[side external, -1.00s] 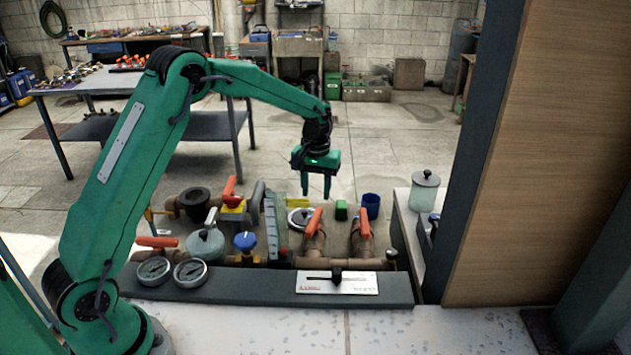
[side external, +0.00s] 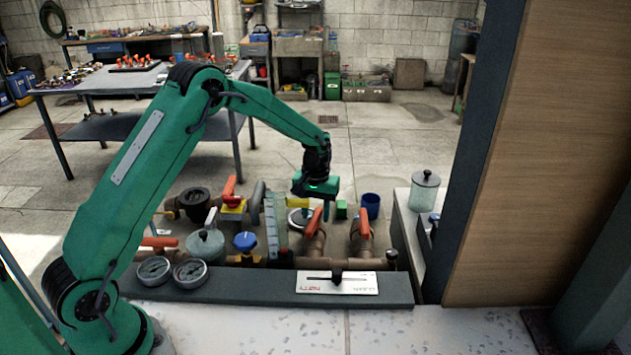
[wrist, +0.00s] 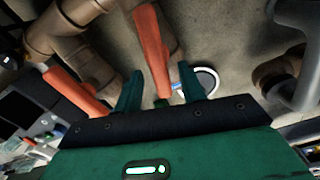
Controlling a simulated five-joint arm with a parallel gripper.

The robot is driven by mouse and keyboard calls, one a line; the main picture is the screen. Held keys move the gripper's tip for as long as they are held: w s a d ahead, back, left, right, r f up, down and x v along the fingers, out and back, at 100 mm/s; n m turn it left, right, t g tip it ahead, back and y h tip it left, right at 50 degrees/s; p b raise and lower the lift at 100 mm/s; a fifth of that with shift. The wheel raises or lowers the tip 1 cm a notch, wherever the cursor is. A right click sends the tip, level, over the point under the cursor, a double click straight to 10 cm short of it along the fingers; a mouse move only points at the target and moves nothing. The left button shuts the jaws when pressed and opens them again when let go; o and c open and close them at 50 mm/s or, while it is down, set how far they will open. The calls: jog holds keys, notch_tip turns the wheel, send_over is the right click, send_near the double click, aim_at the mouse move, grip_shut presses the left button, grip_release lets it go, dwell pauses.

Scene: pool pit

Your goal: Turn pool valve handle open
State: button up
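Several orange valve handles sit on brown pipes in the pit. My gripper (side external: 319,207) points down at the middle orange handle (side external: 313,224). In the wrist view my gripper (wrist: 160,84) is open, and the same orange handle (wrist: 152,50) runs into the space between its two fingers. I cannot tell whether either finger touches it. Another orange handle (side external: 365,222) stands on the pipe to the right, and it also shows at the left of the wrist view (wrist: 75,90). Part of the middle handle's lower end is hidden behind my gripper body in the wrist view.
A white-rimmed round fitting (side external: 297,217), a green block (side external: 341,209) and a blue cup (side external: 371,205) are close by. A blue-knobbed valve (side external: 245,242) and two gauges (side external: 190,272) lie left. A glass jar (side external: 425,192) stands on the right ledge.

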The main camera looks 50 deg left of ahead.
grip_shut()
jog(key=shift+s+a+n, duration=0.15)
jog(key=shift+a+n, duration=0.05)
jog(key=shift+n, duration=1.3)
grip_release()
jog(key=shift+r, duration=0.15)
